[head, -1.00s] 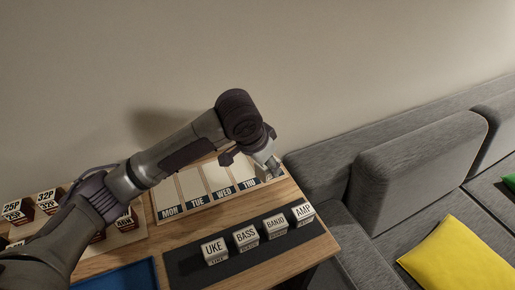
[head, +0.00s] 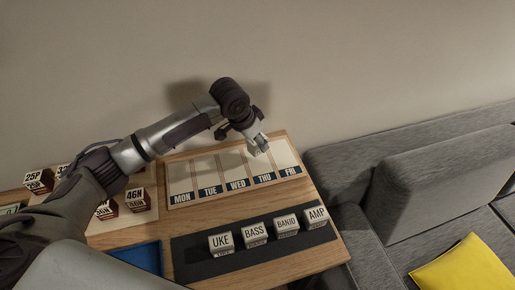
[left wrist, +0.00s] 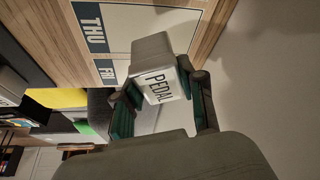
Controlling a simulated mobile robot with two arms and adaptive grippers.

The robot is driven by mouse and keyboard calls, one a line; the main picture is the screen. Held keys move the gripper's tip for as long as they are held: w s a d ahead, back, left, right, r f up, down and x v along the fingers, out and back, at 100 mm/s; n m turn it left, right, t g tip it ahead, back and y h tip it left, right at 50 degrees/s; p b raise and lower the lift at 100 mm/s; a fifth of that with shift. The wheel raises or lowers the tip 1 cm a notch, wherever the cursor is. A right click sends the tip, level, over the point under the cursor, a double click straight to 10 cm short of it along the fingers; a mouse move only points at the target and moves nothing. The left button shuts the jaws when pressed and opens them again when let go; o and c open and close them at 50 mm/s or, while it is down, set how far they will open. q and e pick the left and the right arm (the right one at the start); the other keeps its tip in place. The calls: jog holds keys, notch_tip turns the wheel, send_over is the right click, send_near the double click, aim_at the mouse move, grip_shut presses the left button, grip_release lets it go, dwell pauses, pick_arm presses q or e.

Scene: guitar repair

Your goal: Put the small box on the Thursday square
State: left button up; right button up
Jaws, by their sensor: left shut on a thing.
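The small box is a grey-white block marked PEDAL (left wrist: 158,86), shut between the fingers of my left gripper (left wrist: 163,92). In the head view the box (head: 260,145) hangs from my left gripper (head: 254,132) near the upper part of the Thursday column. The week board (head: 207,183) is cream with dark day labels from MON to FRI. The Thursday square (head: 262,167) shows bare below the box; its THU label also shows in the left wrist view (left wrist: 89,27). The gap between box and board is hard to judge. My right gripper is not in view.
Blocks marked UKE (head: 221,243), BASS (head: 255,234), BANJO (head: 287,226) and AMP (head: 317,217) stand on a dark mat (head: 195,263) in front. Several numbered blocks stand at left. A blue tray (head: 145,255) lies at front left. A grey sofa (head: 410,185) is at right.

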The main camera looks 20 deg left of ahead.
aim_at(257, 148)
pick_arm(q)
jog(key=shift+f, duration=1.95)
jog(key=shift+f, duration=0.1)
jog(key=o, duration=1.2)
jog(key=shift+r, duration=0.4)
jog(key=v, duration=1.1)
jog(key=shift+s+r, duration=0.15)
jog(key=shift+r, duration=0.1)
jog(key=shift+f, duration=0.1)
